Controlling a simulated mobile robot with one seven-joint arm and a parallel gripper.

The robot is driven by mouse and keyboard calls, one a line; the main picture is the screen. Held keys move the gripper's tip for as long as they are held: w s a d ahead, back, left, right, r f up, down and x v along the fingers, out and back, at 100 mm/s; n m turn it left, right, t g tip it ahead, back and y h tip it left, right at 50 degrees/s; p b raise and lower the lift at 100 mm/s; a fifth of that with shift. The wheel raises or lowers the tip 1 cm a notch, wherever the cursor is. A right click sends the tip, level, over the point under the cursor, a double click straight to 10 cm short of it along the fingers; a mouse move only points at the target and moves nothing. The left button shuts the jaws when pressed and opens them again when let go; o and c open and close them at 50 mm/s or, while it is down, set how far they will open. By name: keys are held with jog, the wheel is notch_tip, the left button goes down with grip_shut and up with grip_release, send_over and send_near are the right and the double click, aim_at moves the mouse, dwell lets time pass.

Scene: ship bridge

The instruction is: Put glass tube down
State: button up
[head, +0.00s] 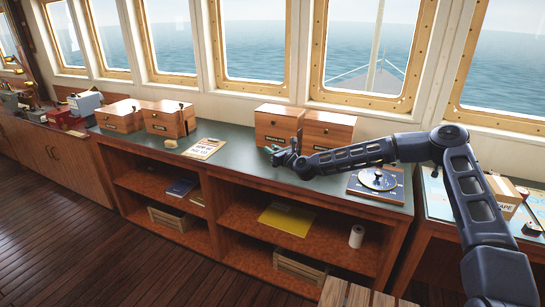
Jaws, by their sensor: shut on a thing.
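My gripper (276,154) is at the end of my dark blue arm, which reaches in from the right. It is over the back part of the dark green counter top (234,160), in front of a pair of wooden boxes. The jaws are shut on the glass tube, which is too small and dark here to make out clearly. I cannot tell whether the tube touches the counter or hangs just above it.
Wooden boxes (303,130) stand behind my gripper, and more boxes (121,115) stand to the left. A clipboard (204,149) lies left of my gripper. A dial instrument (378,180) sits to the right. The counter between clipboard and gripper is clear. Shelves below hold books and crates.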

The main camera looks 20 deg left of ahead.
jog(key=shift+f, duration=1.55)
jog(key=shift+f, duration=0.15)
jog(key=o, duration=1)
jog(key=shift+s+d, duration=0.1)
jog(key=shift+d, duration=0.1)
jog(key=v, duration=1.1)
jog(key=shift+s+d, duration=0.1)
jog(key=shift+d, duration=0.15)
